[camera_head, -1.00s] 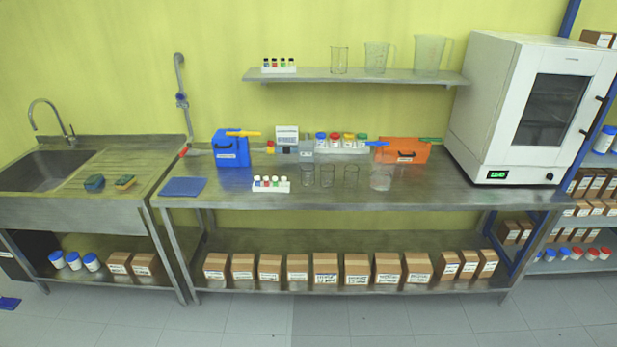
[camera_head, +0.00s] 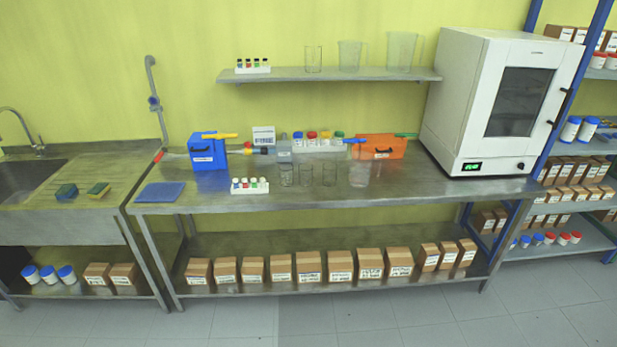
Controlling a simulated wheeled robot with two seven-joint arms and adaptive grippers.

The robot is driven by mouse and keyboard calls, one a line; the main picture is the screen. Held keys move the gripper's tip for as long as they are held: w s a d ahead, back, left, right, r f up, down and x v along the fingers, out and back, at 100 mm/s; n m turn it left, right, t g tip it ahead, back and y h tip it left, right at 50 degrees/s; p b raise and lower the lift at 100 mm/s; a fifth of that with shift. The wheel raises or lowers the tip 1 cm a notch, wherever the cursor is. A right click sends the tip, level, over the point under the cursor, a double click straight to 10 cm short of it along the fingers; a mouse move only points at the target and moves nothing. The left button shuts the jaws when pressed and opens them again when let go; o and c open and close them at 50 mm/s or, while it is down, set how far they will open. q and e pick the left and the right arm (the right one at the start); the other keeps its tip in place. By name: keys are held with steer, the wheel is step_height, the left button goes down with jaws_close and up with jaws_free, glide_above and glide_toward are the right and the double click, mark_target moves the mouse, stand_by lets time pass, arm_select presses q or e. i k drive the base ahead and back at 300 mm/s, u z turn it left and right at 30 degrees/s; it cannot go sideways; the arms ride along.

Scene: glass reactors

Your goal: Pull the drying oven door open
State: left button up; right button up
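The drying oven (camera_head: 474,100) is a white box on the right end of the steel workbench. Its door (camera_head: 519,101) has a dark window and looks shut. Two small black handles sit on the door's right edge, an upper one (camera_head: 565,91) and a lower one (camera_head: 551,125). A green display (camera_head: 472,167) glows at the lower front, with a black knob to its right. Neither of my grippers is in view.
The workbench (camera_head: 400,190) carries a blue box (camera_head: 207,152), an orange box (camera_head: 381,147), vials and glass beakers. A wall shelf (camera_head: 330,75) hangs above. A blue-framed rack (camera_head: 575,180) stands right of the oven. The floor in front (camera_head: 400,318) is clear.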

mark_target(564, 60)
steer(key=z, duration=1.25)
steer(key=i, duration=2.25)
steer(key=u, duration=0.05)
